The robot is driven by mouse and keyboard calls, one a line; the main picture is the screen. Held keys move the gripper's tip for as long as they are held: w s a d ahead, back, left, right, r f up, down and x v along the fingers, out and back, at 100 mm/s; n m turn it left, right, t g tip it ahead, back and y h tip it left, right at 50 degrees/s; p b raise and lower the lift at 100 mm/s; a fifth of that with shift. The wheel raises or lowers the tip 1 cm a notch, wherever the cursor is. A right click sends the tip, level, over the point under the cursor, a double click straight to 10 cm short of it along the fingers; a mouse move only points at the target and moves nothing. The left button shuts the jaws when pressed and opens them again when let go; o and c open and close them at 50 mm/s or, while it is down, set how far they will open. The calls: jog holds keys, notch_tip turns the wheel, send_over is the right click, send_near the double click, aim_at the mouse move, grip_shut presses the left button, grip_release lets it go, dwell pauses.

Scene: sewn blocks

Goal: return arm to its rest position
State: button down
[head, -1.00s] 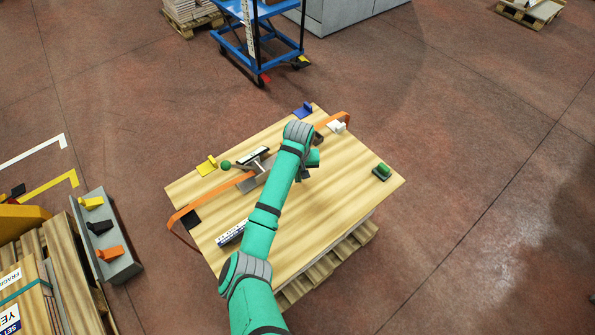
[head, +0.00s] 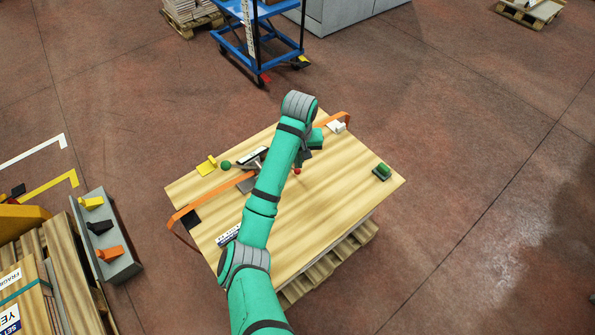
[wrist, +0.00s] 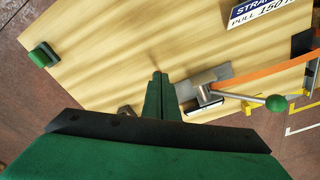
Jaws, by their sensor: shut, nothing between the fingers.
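My arm (head: 264,205) reaches over the wooden work table (head: 345,185) in the head view, its wrist high above the far edge. My gripper (wrist: 158,88) shows in the wrist view with its two green fingers together and nothing between them, pointing over bare wood beside the tensioner. In the head view the gripper is mostly hidden by the arm. The metal strap tensioner (wrist: 207,95) has a lever with a green ball (wrist: 277,102); the ball also shows in the head view (head: 226,164), left of my arm.
An orange strap (head: 200,205) crosses the table. A grey bin (head: 122,264) stands left. A blue cart (head: 258,40) is behind.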

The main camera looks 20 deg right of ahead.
jog(key=shift+f, duration=0.1)
dwell(0.4)
